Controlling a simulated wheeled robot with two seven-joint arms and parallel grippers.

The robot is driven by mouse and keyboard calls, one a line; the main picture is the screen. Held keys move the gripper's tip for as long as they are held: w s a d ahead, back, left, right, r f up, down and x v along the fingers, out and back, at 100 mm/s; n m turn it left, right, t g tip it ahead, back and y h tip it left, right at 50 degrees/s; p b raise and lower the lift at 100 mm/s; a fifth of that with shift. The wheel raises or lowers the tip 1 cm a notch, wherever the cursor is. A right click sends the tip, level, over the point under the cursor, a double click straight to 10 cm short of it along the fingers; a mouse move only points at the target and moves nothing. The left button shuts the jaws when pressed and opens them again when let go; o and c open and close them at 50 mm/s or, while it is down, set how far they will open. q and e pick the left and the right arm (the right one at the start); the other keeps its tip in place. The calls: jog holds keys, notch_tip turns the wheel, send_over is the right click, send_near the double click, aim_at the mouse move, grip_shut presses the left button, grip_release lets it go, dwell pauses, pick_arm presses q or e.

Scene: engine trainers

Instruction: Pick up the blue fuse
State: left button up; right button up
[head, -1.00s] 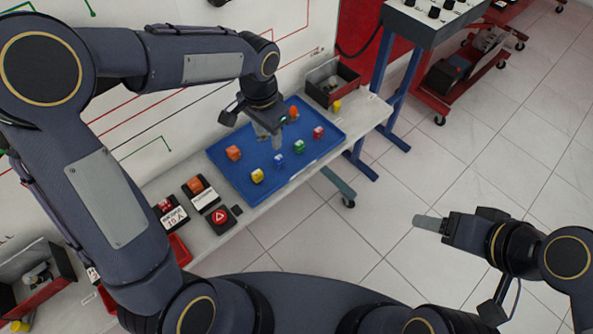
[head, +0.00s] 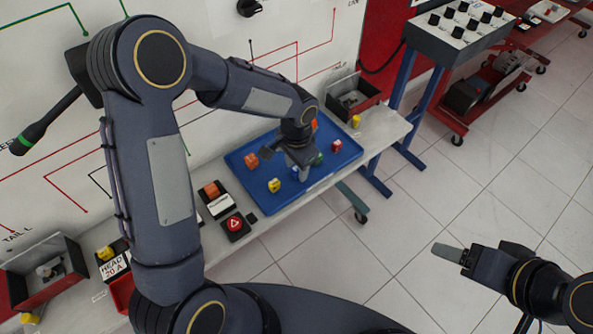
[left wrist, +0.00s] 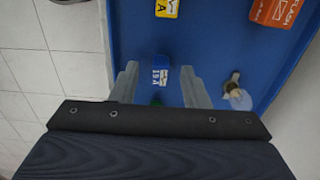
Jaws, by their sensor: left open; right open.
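The blue fuse (left wrist: 161,76) sits on the blue tray (left wrist: 130,35). In the left wrist view it shows between the fingers of my left gripper (left wrist: 160,82), which is open. In the head view my left gripper (head: 303,174) is low over the tray and hides most of the blue fuse (head: 295,173). Whether the fingers touch the fuse I cannot tell. My right gripper (head: 448,252) is open and empty, out over the floor at the right.
Around it on the tray are a yellow fuse (head: 274,185), an orange fuse (head: 251,160), a green fuse (head: 319,159) and a red fuse (head: 336,146). A small clear-and-brown object (left wrist: 236,92) lies right of the fingers. An open bin (head: 353,98) stands behind.

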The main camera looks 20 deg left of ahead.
pick_arm(q)
grip_shut()
jog(key=shift+r, duration=0.1)
